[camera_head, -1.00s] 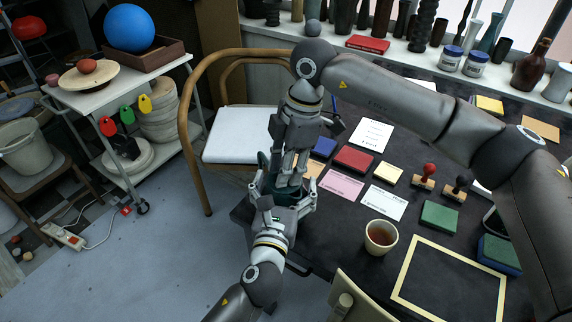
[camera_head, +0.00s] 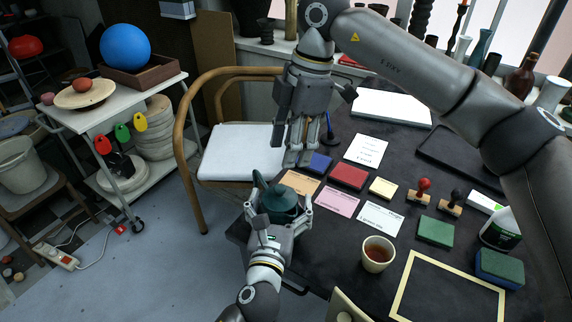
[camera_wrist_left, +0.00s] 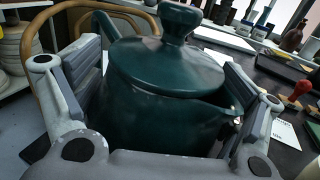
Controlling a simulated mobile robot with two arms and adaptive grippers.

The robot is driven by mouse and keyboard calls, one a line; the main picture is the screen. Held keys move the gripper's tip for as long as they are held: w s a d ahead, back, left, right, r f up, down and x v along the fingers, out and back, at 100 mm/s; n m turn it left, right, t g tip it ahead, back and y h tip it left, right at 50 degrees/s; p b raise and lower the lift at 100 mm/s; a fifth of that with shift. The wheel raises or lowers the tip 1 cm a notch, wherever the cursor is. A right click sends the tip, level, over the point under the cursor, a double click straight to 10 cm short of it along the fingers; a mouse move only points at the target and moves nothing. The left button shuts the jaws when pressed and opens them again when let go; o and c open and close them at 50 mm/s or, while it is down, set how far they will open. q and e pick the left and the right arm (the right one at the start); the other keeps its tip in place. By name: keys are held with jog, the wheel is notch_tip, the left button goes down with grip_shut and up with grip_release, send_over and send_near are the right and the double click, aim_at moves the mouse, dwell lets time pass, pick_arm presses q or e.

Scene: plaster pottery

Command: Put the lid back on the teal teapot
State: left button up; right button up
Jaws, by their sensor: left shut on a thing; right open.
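The teal teapot (camera_head: 273,212) is held between the fingers of my left gripper (camera_head: 278,207), at the table's near left edge. In the left wrist view the teapot's body (camera_wrist_left: 150,122) fills the space between the fingers, with its spout to the right and its handle at the upper left. The teal lid (camera_wrist_left: 165,66) with its round knob lies over the teapot's opening and looks seated; the far side of its rim is hidden. My right gripper (camera_head: 298,160) is open and empty, above and behind the teapot, clear of the lid.
On the dark table (camera_head: 335,240), right of the teapot, lie coloured ink pads, cards, stamps, a cup of tea (camera_head: 378,254) and a cream frame (camera_head: 450,290). A wooden chair (camera_head: 240,150) stands behind. Vases line the windowsill.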

pick_arm(q)
jog(key=shift+f, duration=0.1)
dwell(0.3)
jog(key=o, duration=1.2)
jog(key=shift+c, duration=0.2)
jog(key=s+a, duration=0.2)
jog(key=s, duration=0.9)
jog(key=shift+s+a, duration=0.2)
jog(key=shift+s, duration=0.2)
